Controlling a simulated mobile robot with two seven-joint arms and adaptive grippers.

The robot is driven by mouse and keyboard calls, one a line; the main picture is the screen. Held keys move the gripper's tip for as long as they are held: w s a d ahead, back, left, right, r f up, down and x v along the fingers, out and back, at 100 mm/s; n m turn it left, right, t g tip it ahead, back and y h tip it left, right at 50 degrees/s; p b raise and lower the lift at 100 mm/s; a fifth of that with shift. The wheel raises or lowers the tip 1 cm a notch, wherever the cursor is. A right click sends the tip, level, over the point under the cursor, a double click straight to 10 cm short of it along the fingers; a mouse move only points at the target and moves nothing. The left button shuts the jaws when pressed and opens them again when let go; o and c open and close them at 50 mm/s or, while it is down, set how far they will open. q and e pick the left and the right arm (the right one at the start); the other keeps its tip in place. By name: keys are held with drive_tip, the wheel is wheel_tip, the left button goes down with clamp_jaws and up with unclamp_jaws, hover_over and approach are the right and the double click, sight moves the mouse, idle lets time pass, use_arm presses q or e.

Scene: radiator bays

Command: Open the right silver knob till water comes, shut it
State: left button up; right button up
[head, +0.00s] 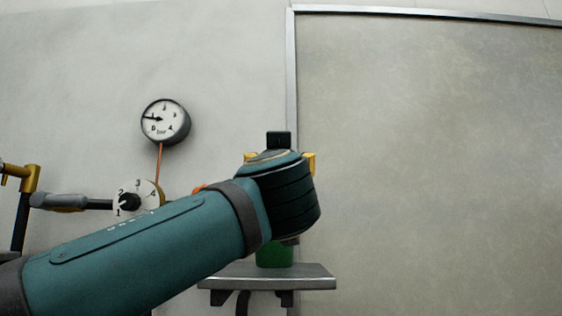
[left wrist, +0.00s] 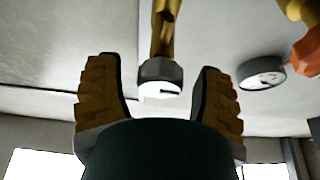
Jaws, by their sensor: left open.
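In the left wrist view a silver-grey knob (left wrist: 160,80) with a white face and a dark slot sits on a brass stem (left wrist: 165,35). My left gripper (left wrist: 156,68) is open, with one ribbed yellow finger on each side of the knob and gaps between. In the head view my left gripper (head: 280,160) is in front of the wall, and its wrist and arm hide the knob behind it. A green container (head: 275,253) shows partly below the gripper. No water is visible. My right gripper is not in view.
A pressure gauge (head: 165,120) hangs on the wall. A numbered dial (head: 137,200), a grey lever (head: 62,201) and brass fittings (head: 33,178) are at left. A grey shelf (head: 315,278) lies below the gripper. A large framed panel (head: 430,150) fills the right.

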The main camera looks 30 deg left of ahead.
use_arm(q)
drive_tip(key=c, duration=1.1)
